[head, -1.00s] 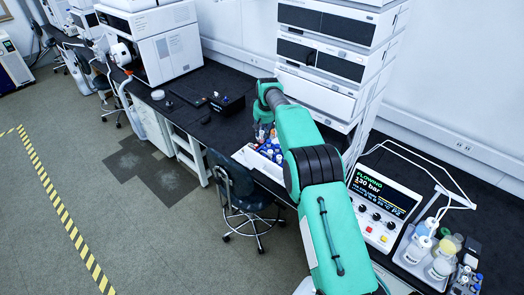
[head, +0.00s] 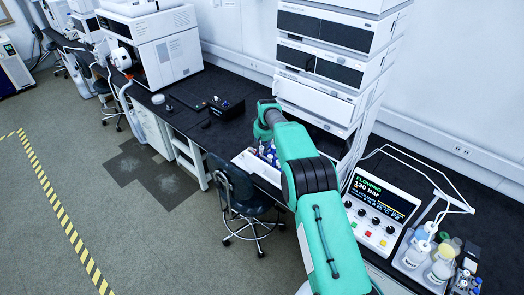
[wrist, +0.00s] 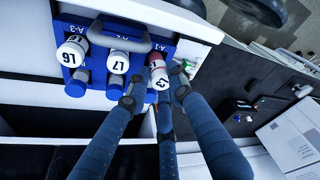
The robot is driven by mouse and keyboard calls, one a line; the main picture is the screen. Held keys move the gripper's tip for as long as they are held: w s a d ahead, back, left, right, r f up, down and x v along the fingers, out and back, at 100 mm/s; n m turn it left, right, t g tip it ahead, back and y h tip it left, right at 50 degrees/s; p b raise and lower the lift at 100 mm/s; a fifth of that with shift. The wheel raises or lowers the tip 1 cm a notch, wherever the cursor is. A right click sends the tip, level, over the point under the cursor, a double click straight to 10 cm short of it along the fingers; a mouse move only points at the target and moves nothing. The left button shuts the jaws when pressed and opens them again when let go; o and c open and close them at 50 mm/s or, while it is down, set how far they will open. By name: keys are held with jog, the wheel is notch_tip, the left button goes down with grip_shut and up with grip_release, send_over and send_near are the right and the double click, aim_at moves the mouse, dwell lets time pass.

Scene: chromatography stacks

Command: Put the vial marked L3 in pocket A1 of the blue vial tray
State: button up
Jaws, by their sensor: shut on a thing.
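The blue vial tray (wrist: 185,50) is in the wrist view, with labels A-1 and A-3 along its far side. White-topped vials marked L6 (wrist: 71,50) and L7 (wrist: 117,63) stand in it at the left and middle. The vial marked L3 (wrist: 158,74), with a red band, is at the A-1 end and leans in the picture. My gripper (wrist: 156,90) is shut on the L3 vial, with fingers on both sides. Whether its base is seated in pocket A1 is hidden. In the head view my arm largely covers the tray and hides the fingertips.
The tray lies on a white surface (head: 243,161) at the bench edge. The instrument stack (head: 335,65) rises close beside my arm. A pump controller (head: 380,212) and bottles (head: 428,252) stand at the right.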

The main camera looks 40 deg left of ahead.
jog(key=shift+f, duration=1)
jog(key=shift+f, duration=0.15)
jog(key=o, duration=0.7)
jog(key=shift+o, duration=0.2)
jog(key=b+v, duration=0.1)
jog(key=v, duration=1.1)
